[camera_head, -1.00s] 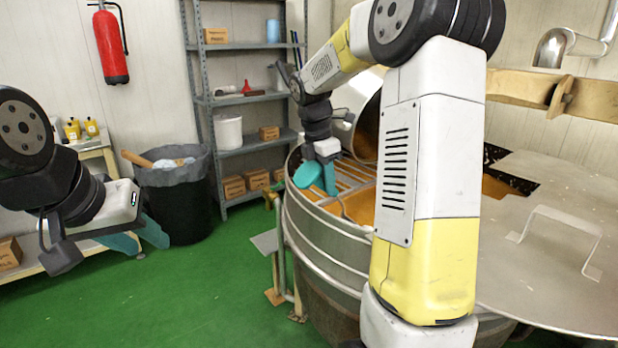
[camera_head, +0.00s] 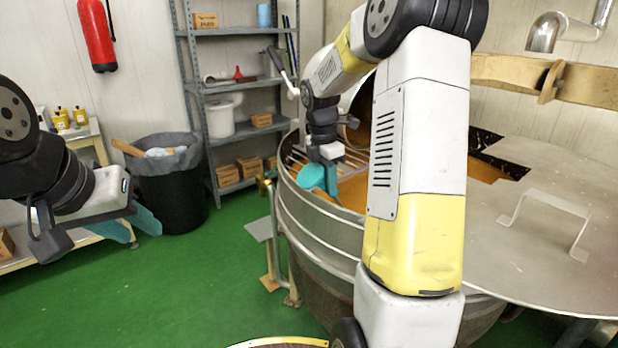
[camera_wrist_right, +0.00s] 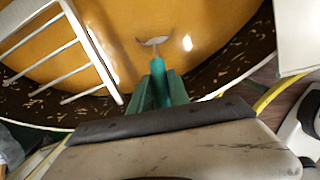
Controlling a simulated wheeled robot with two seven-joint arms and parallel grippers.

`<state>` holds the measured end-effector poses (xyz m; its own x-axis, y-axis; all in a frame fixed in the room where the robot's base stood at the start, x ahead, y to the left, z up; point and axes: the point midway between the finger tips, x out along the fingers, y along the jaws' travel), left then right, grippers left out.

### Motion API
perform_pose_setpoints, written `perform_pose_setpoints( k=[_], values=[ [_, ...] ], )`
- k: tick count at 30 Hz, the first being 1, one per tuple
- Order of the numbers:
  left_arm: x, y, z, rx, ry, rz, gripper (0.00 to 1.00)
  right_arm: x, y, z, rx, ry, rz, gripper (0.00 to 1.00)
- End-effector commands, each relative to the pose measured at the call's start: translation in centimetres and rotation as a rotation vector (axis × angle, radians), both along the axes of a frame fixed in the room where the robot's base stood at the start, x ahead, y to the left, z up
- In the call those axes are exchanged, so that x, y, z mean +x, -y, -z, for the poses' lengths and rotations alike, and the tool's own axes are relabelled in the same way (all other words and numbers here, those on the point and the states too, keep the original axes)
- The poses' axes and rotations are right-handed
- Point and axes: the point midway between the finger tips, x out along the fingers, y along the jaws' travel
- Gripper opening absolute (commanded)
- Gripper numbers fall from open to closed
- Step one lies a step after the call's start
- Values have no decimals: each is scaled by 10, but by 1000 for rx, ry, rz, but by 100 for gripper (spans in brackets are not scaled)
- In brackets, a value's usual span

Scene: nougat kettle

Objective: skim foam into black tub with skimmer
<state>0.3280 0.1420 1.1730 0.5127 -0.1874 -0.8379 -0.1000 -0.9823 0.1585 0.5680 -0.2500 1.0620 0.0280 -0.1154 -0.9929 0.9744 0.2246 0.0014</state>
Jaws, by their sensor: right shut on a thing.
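The large steel kettle (camera_head: 330,232) holds an orange-brown mass (camera_head: 355,192), also filling much of the right wrist view (camera_wrist_right: 120,45). My right gripper (camera_head: 322,180) is over the kettle's open left part. In the right wrist view its teal fingers (camera_wrist_right: 157,88) are shut on a thin piece with a pale crescent-shaped end (camera_wrist_right: 152,41) at the mass; this seems to be the skimmer, mostly hidden. No separate foam can be told. My left gripper (camera_head: 140,230) is open and empty over the floor. A black tub-like bin (camera_head: 172,198) with a grey liner stands behind it.
A white grate (camera_wrist_right: 55,55) lies beside my right gripper. A metal lid (camera_head: 540,260) with a raised handle covers the kettle's right part. Shelves (camera_head: 235,88) stand behind. A yellow-edged round thing (camera_head: 280,341) shows at the bottom.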

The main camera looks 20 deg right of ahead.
Motion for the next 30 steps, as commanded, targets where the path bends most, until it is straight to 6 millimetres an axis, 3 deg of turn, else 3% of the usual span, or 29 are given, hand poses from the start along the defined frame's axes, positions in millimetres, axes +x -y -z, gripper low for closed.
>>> perform_pose_setpoints(
  k=[8,15,24,30],
  values=[
    [0,0,0,0,0,0,36,3,13,10,-85,17,-1,0],
    [0,0,0,0,0,0,36,0,2,0,-10,2,2,0],
    [0,0,0,0,0,0,36,3,16,12,-99,21,-2,0],
    [0,0,0,0,0,0,36,2,8,-1,-213,50,-6,0]
  ],
)
